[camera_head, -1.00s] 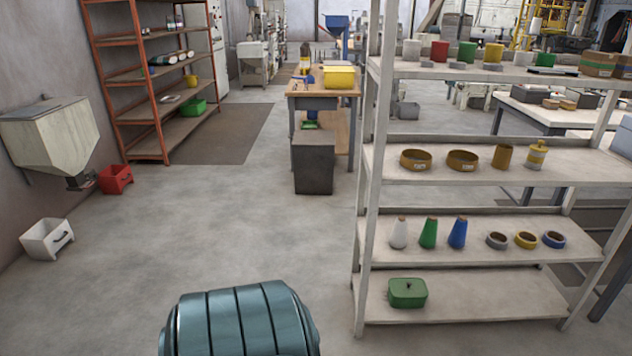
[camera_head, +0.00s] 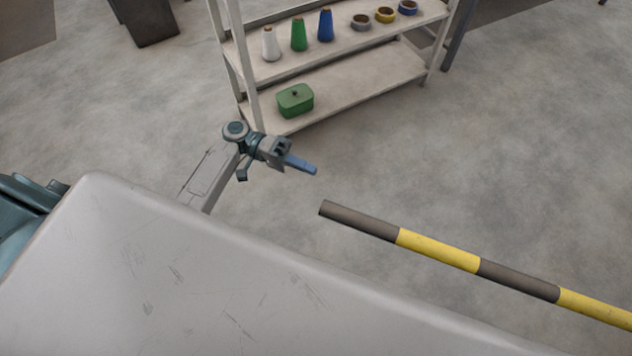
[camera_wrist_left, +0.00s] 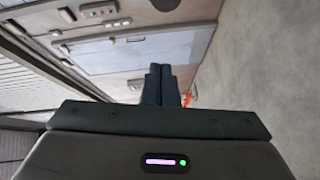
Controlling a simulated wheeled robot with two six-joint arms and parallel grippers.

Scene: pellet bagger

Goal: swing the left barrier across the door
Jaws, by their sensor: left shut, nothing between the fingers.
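A barrier pole (camera_head: 438,250) with yellow and dark grey bands runs from the middle of the head view to its right edge. Its near-left end is free. My left gripper (camera_head: 305,166) is shut and empty, up and to the left of that end, with a gap between them in the picture. In the left wrist view its dark fingers (camera_wrist_left: 160,86) are together, with nothing between them. I cannot make out the barrier in the wrist view, nor surely tell the door. My right gripper is not in view.
A pale shelf rack (camera_head: 345,85) with cones, rings and a green box (camera_head: 295,100) stands beyond the left gripper. Grey floor (camera_head: 540,150) is clear right of it. The wrist view shows a pale panelled front (camera_wrist_left: 150,50) with handles or controls.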

